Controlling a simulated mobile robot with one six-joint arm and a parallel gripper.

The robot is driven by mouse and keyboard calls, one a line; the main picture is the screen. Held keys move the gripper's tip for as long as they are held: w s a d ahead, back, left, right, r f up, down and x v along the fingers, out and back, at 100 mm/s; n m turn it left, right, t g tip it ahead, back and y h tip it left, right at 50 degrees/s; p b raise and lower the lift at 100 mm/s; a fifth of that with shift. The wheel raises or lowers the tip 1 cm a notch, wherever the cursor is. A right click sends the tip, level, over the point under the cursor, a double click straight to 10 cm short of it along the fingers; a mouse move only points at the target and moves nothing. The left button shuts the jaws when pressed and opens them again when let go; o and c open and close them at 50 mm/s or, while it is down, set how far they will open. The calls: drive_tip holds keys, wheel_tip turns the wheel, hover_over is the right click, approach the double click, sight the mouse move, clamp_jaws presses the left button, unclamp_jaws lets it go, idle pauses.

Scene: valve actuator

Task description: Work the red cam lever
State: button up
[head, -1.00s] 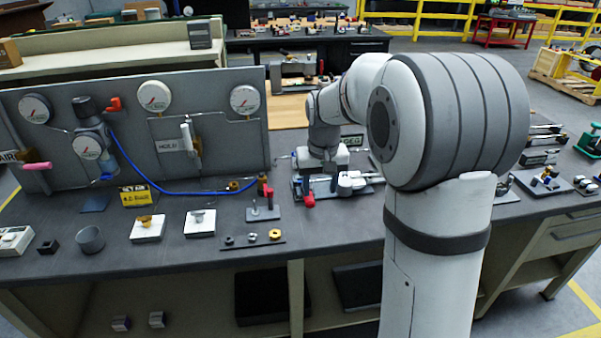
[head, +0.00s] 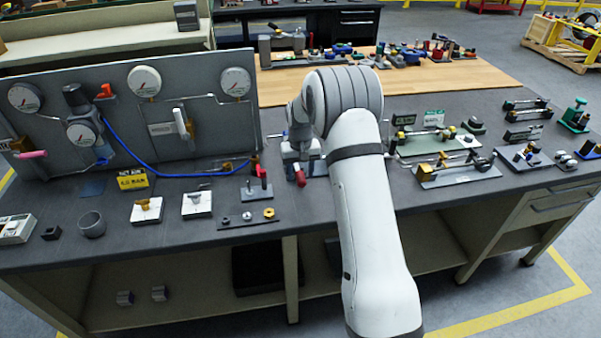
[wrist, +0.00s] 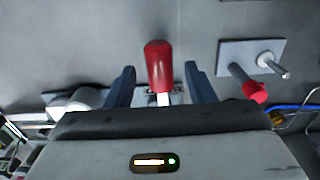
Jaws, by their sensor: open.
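The red cam lever (wrist: 158,66) shows in the wrist view as a rounded red handle on a pale stem. It lies between the two dark blue fingers of my gripper (wrist: 160,72), which is open. A gap shows on each side of the handle, so neither finger appears to touch it. In the head view the red lever (head: 300,176) shows just below my gripper (head: 299,160), over the bench middle. The lever's base is mostly hidden by my gripper and arm.
A small plate (head: 254,192) with a peg and another red-tipped part stands just left. A grey gauge panel (head: 140,122) with a blue hose stands at the left back. Clamp fixtures (head: 458,168) lie to the right. A wooden board (head: 400,82) is behind.

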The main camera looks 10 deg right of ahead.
drive_tip(key=shift+f, duration=0.8)
drive_tip(key=shift+c, duration=0.6)
clamp_jaws()
